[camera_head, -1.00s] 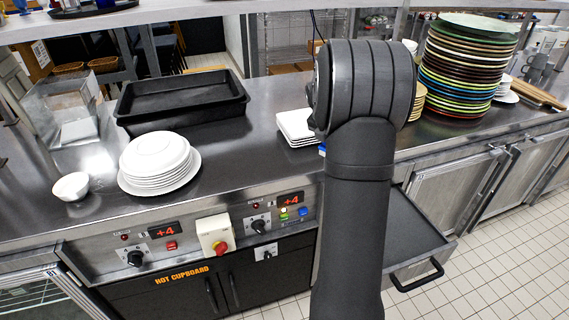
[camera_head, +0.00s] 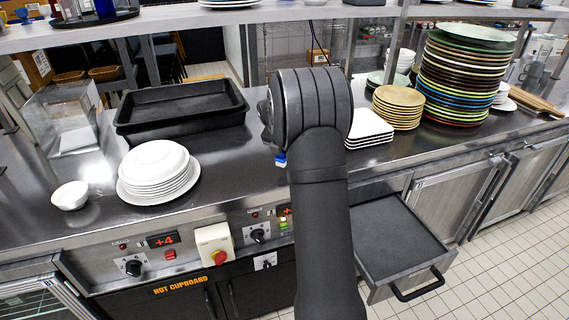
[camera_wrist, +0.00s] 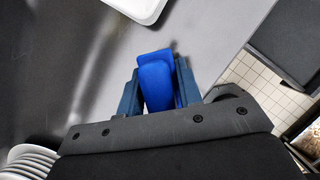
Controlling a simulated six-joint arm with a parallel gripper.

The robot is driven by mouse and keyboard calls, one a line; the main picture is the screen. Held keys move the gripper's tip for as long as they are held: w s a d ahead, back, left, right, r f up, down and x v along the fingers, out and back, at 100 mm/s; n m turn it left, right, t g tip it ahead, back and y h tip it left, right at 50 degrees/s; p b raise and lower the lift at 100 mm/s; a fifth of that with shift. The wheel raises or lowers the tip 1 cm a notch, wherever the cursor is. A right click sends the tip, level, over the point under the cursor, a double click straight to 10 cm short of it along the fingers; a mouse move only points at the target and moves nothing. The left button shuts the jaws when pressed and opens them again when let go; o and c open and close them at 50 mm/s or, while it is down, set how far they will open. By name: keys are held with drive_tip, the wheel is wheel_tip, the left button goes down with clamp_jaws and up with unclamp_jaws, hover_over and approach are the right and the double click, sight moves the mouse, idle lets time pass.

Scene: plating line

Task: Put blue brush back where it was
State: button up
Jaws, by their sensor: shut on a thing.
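The blue brush (camera_wrist: 156,82) shows in the wrist view between the two fingers of my gripper (camera_wrist: 158,92), which is shut on it. Only its blue part is seen; the rest is hidden. In the head view a small blue piece of the brush (camera_head: 281,160) shows at the left of my arm, above the steel counter (camera_head: 240,165). My arm hides most of the gripper there.
An open drawer (camera_head: 385,232) juts out at the right front. White square plates (camera_head: 369,128) and tall plate stacks (camera_head: 463,70) stand right of my arm. A round white plate stack (camera_head: 157,172), a bowl (camera_head: 70,195) and a black tray (camera_head: 180,106) stand left.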

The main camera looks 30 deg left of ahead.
drive_tip(key=shift+f, duration=2.05)
drive_tip(key=shift+f, duration=0.1)
drive_tip(key=o, duration=0.9)
drive_tip(key=shift+o, duration=0.2)
drive_tip(key=v, duration=1.2)
